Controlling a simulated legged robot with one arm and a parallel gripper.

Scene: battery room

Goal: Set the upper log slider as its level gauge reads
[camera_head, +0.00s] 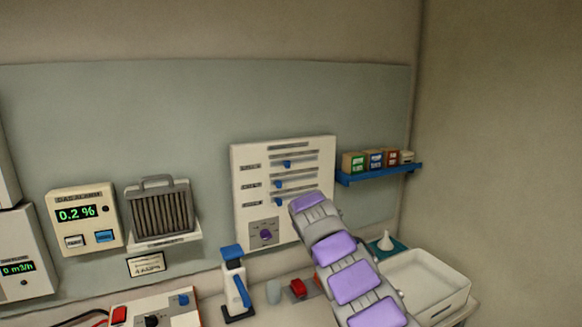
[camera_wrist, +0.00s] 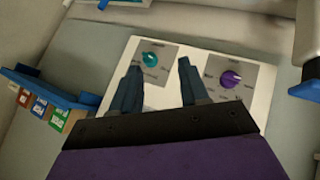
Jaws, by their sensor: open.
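A white panel (camera_head: 318,150) on the back wall carries several horizontal slots with small blue slider knobs. The upper slider knob (camera_head: 287,164) sits left of the middle of its slot. Two lower knobs (camera_head: 278,185) (camera_head: 278,199) sit below it, further left. The slot labels are too small to read. I cannot make out a level gauge. In the wrist view, which is turned over, my gripper (camera_wrist: 160,66) is open and empty in front of the panel's dial area, its fingers between a teal dial (camera_wrist: 150,59) and a purple dial (camera_wrist: 230,79). My arm hides the gripper in the head view.
A blue shelf (camera_head: 378,175) with small boxes is right of the panel. A white tray (camera_head: 462,290) stands at lower right. A gas alarm (camera_head: 84,220) is left.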

